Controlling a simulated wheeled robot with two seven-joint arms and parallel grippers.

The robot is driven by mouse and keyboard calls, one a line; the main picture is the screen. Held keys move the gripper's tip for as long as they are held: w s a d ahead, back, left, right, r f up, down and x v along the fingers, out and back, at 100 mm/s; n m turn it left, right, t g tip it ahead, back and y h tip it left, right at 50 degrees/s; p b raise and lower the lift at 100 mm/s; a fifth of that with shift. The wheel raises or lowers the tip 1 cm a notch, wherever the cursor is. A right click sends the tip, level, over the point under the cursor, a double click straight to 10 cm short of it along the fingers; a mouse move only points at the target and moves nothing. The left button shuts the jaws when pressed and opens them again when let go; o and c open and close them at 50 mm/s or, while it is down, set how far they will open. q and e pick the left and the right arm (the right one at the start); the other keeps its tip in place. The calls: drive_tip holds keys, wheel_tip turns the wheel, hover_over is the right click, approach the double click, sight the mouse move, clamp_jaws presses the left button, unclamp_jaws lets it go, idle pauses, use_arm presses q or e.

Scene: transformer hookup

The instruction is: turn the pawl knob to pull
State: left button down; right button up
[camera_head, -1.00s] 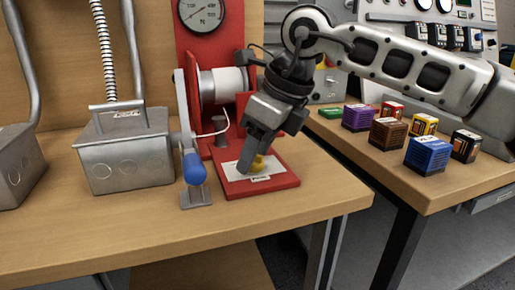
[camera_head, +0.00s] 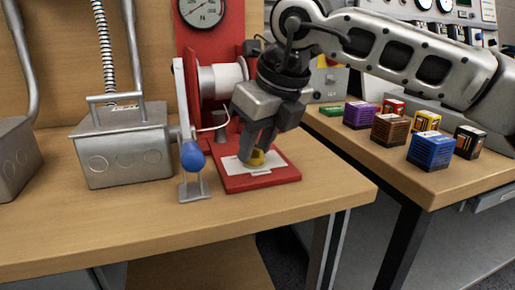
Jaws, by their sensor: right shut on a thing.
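The yellow pawl knob (camera_head: 256,158) sits on a white label plate (camera_head: 232,165) on the red base (camera_head: 262,182) of the winch. My right gripper (camera_head: 255,156) reaches down from above and is shut on the knob, with its fingers on either side of it. The fingers hide part of the knob and the label, so I cannot read the knob's setting. The winch has a pale drum (camera_head: 222,79) and a crank with a blue handle (camera_head: 193,156) hanging downward. My left gripper does not show.
A dial gauge (camera_head: 202,10) tops the red winch post. A grey junction box (camera_head: 124,147) with conduit stands left of the winch. Several coloured boxes, including a blue one (camera_head: 431,150), stand on the right bench. The front of the wooden table (camera_head: 130,222) is clear.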

drive_tip(key=shift+f+m, duration=0.15)
drive_tip(key=shift+m, duration=0.35)
drive_tip(key=m+h+b, duration=0.1)
drive_tip(key=m, duration=0.1)
drive_tip(key=shift+s+a+m+t+b, duration=0.1)
drive_tip(key=shift+m+t+b, duration=0.25)
drive_tip(key=shift+m+t, duration=0.05)
drive_tip(key=m+h+b, duration=0.1)
drive_tip(key=m, duration=0.1)
drive_tip(key=shift+a+m, duration=0.1)
drive_tip(key=shift+m, duration=0.2)
drive_tip(key=m+h, duration=0.2)
drive_tip(key=m, duration=0.2)
drive_tip(key=shift+a+m, duration=0.1)
drive_tip(key=shift+m, duration=0.2)
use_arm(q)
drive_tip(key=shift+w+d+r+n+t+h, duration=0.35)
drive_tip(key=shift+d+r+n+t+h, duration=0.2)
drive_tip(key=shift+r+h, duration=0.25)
use_arm(e)
drive_tip(key=shift+m+h, duration=0.6)
drive_tip(key=shift+m, duration=0.9)
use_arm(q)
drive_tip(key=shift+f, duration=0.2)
use_arm(e)
drive_tip(key=o, duration=1)
drive_tip(key=shift+c, duration=0.2)
